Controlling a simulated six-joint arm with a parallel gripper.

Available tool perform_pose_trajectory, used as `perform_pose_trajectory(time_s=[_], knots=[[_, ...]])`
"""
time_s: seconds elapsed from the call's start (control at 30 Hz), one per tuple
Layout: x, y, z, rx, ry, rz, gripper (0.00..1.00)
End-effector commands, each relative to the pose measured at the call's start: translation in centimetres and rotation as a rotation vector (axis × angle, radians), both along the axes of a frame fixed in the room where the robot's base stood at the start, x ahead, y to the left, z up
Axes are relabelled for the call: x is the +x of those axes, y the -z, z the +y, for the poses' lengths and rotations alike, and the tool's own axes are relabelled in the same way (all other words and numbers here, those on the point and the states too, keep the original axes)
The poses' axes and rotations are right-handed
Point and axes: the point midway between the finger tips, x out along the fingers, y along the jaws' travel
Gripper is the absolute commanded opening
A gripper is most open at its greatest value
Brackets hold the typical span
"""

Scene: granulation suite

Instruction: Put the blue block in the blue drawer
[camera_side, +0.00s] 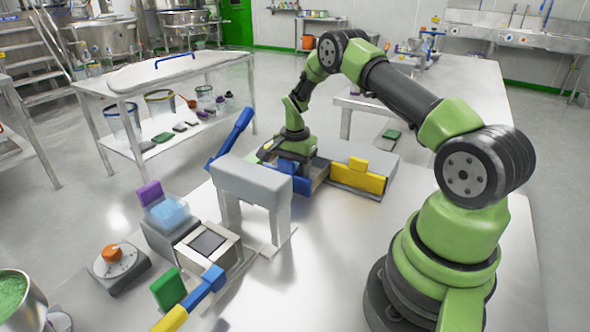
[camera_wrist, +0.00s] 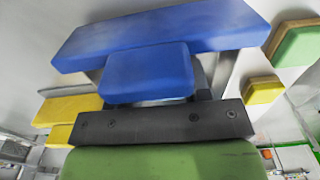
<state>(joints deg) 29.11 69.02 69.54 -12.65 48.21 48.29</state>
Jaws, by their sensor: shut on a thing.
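My gripper (camera_side: 291,166) points down at the blue drawer (camera_side: 296,182) in the side view and hides part of it. In the wrist view the drawer's long blue front (camera_wrist: 215,24) lies across the top. A smaller blue piece (camera_wrist: 148,72), which looks like the drawer's handle, lies nearer, at my gripper's jaws. My gripper appears shut on this piece. The drawer front seems to stand out from its cabinet, but I cannot tell how far. I cannot make out a separate blue block for certain. A pale blue see-through block (camera_side: 170,212) sits on a grey box at left.
A yellow drawer (camera_side: 358,179) is right of the blue one. A grey arch (camera_side: 252,180) stands close at left, with a tilted blue bar (camera_side: 231,138) behind. A purple block (camera_side: 150,194), orange dial (camera_side: 112,254) and green block (camera_side: 168,289) are at left. The table's middle is clear.

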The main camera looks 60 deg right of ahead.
Motion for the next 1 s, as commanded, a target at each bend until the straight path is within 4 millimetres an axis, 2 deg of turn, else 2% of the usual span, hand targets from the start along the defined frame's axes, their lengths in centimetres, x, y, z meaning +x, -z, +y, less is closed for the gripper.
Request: perform_pose_trajectory(time_s=[0.4,0.43,0.5,0.53,0.83,1.0], knots=[[0.0,0.7,0.0,0.000,0.001,0.000,0.21],[0.0,0.6,0.0,0.000,0.001,-0.001,0.51],[0.0,0.6,0.0,0.000,0.001,-0.001,0.67],[0.0,0.6,0.0,0.000,0.001,-0.001,0.69],[0.0,0.3,0.0,-0.001,0.001,-0.002,0.69],[0.1,-2.0,-0.1,-0.002,0.001,-0.005,0.69]])
